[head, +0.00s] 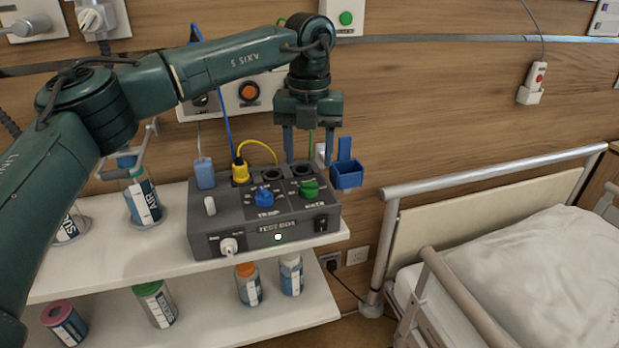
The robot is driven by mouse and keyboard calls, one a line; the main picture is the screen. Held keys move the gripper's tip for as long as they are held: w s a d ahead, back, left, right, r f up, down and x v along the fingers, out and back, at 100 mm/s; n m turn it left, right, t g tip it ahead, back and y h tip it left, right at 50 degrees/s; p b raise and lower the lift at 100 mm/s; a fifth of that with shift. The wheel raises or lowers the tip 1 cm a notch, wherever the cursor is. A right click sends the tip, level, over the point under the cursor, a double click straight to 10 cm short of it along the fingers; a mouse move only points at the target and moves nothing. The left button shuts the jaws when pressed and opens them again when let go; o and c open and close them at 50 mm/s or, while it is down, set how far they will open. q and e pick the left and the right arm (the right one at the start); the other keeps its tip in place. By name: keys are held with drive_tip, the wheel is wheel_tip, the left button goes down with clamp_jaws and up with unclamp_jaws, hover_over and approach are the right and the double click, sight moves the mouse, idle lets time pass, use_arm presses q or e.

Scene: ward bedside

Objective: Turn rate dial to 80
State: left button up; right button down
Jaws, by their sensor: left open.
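A dark grey test box (205,241) stands on the upper white shelf. Its top carries a blue dial (264,197) on the left and a green dial (309,189) on the right. The lettering beside the dials is too small to read surely, so I cannot tell which is the rate dial or what value either points to. My left gripper (309,162) hangs over the back right of the box, pointing down. Its two fingers are apart, with nothing held between them, above and behind the green dial. My right gripper is not in view.
A blue plug (204,173) and a yellow plug (240,171) with cables stand at the box's back left. A blue holder (347,175) is right of the gripper. Bottles stand on the shelves, one a clear bottle (141,200). A bed rail (480,176) is at right.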

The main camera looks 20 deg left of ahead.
sight(309, 182)
use_arm(q)
wheel_tip(309, 182, down, 6)
drive_tip(key=shift+r, duration=0.15)
drive_tip(key=shift+c, duration=0.3)
drive_tip(key=c, duration=0.9)
